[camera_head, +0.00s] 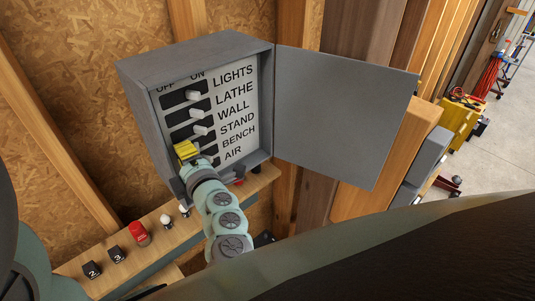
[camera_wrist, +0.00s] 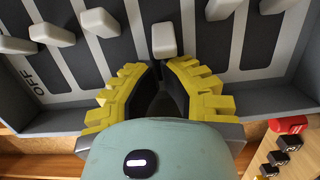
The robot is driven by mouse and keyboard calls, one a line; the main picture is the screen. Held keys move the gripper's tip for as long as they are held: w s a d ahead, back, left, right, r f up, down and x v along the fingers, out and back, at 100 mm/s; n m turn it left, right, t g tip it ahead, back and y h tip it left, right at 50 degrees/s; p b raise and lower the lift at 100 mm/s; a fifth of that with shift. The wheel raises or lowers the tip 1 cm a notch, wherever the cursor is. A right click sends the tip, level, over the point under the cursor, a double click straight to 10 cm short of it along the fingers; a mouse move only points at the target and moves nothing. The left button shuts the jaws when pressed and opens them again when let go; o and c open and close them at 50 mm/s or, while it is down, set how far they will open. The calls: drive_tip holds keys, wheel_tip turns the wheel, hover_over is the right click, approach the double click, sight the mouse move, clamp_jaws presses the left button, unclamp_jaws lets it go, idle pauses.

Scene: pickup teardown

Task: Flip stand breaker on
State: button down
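The grey breaker box (camera_head: 139,101) hangs open on the wall, with several switch rows labelled LIGHTS to AIR, OFF at left and ON at right. The STAND switch (camera_wrist: 164,40) is a white knob in the wrist view, set toward the OFF side, out of line with its neighbours. In the head view my gripper (camera_head: 185,150) covers it. In the wrist view my gripper (camera_wrist: 161,67) has its yellow fingertips nearly together with nothing held between them. They are just on the OFF side of the STAND knob; I cannot tell whether they touch it.
The LIGHTS (camera_head: 193,95), LATHE (camera_head: 197,113) and WALL (camera_head: 200,129) knobs sit toward ON. The box door (camera_head: 345,115) stands open to the right. A wooden ledge (camera_head: 105,260) below holds a red object (camera_head: 138,234) and dark numbered blocks (camera_head: 117,254).

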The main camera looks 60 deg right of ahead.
drive_tip(key=shift+s+d+f+y+b, duration=0.1)
drive_tip(key=shift+f+y+b, duration=0.15)
drive_tip(key=shift+b, duration=0.5)
drive_tip(key=shift+s+r+n+t+y+b, duration=0.2)
drive_tip(key=shift+n+t+y+b, duration=0.15)
drive_tip(key=shift+b, duration=0.25)
drive_tip(key=shift+f+n+y+b, duration=0.15)
drive_tip(key=shift+n+y+b, duration=0.15)
drive_tip(key=shift+b, duration=0.5)
